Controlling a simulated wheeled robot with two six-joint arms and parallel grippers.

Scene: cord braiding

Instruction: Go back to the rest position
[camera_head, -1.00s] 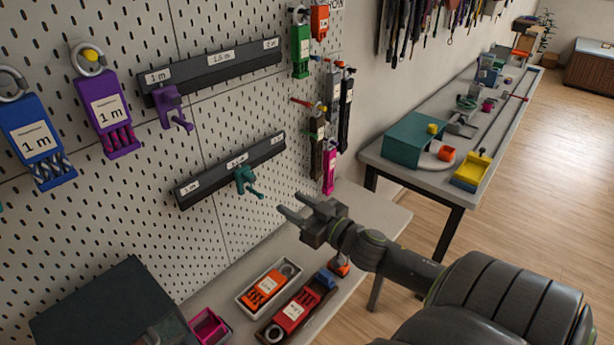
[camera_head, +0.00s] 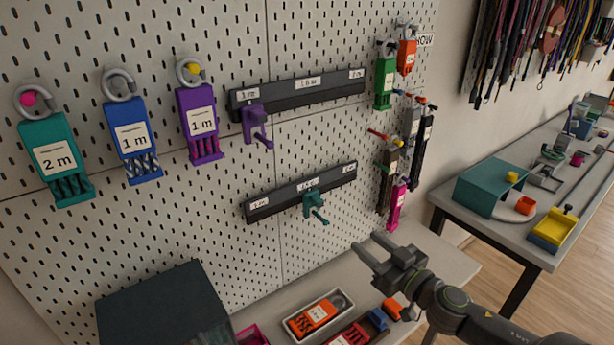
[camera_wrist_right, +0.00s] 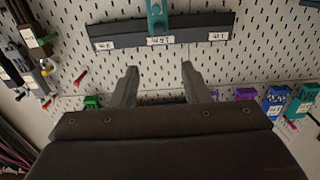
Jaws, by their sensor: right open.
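My right gripper (camera_head: 373,252) is open and empty in the head view, to the right of and below the teal peg (camera_head: 315,206) on the lower dark rail (camera_head: 283,196). In the right wrist view its two fingers (camera_wrist_right: 157,78) stand apart with nothing between them. The rail (camera_wrist_right: 190,36) and the teal peg (camera_wrist_right: 156,20) show beyond the fingertips, apart from them. The upper dark rail (camera_head: 300,92) carries a purple peg (camera_head: 256,125). My left gripper is not in the frames.
The pegboard (camera_head: 215,215) holds teal (camera_head: 55,158), blue (camera_head: 131,138) and purple (camera_head: 200,124) cord holders on the left. Below my gripper is a bench with an orange item in a tray (camera_head: 290,325) and a dark box (camera_head: 150,300). A side table (camera_head: 535,250) stands right.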

